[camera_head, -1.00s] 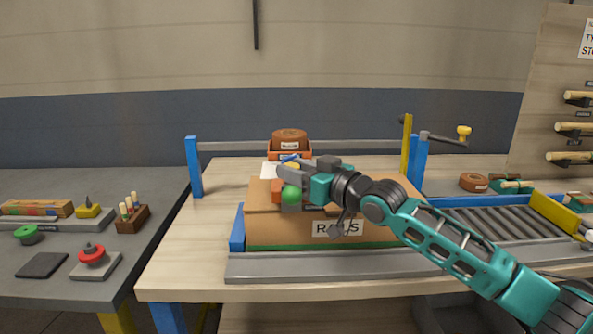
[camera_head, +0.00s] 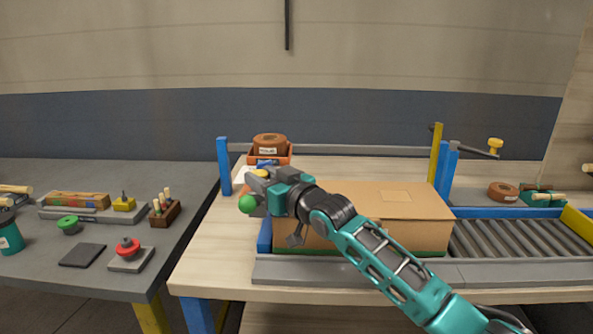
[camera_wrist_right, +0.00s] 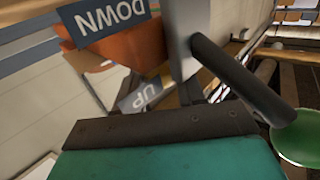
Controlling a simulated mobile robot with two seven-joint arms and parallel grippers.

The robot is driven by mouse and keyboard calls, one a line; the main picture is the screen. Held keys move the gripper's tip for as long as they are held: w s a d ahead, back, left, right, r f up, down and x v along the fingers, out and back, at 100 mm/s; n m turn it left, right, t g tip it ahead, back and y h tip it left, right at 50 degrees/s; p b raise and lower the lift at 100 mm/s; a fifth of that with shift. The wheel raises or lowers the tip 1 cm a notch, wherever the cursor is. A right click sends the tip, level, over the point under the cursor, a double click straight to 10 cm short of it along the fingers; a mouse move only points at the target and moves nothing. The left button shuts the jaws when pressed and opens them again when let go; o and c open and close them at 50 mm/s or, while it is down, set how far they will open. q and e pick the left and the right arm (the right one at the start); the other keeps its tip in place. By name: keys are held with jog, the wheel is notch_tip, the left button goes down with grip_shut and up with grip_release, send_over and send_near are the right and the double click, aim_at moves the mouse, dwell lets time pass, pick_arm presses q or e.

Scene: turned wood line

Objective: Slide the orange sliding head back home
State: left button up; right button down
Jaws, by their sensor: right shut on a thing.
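The orange sliding head (camera_head: 248,188) is mostly hidden behind my right gripper (camera_head: 262,183) in the head view, at the left end of the cardboard box (camera_head: 360,228). In the right wrist view the orange head (camera_wrist_right: 135,50) shows close up, with blue labels reading DOWN and UP. A green ball knob (camera_head: 247,204) sits by the gripper and shows at the right edge of the wrist view (camera_wrist_right: 300,145), near a dark rod (camera_wrist_right: 240,80). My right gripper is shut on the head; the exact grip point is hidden. My left gripper is out of view.
A blue post (camera_head: 224,166) stands left of the head, and a grey rail (camera_head: 350,150) runs behind the box. An orange bin with a brown roll (camera_head: 269,146) is behind the gripper. A roller conveyor (camera_head: 510,238) lies right. A grey side table (camera_head: 120,210) holds small parts.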

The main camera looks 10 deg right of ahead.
jog(key=w+a, duration=0.2)
jog(key=a, duration=0.5)
jog(key=shift+a, duration=0.25)
jog(key=shift+r, duration=0.1)
jog(key=c, duration=1.1)
grip_release()
jog(key=o, duration=0.4)
jog(key=shift+w+a, duration=0.1)
jog(key=shift+a, duration=0.1)
jog(key=shift+o, duration=0.2)
jog(key=shift+d, duration=0.1)
jog(key=v, duration=1.3)
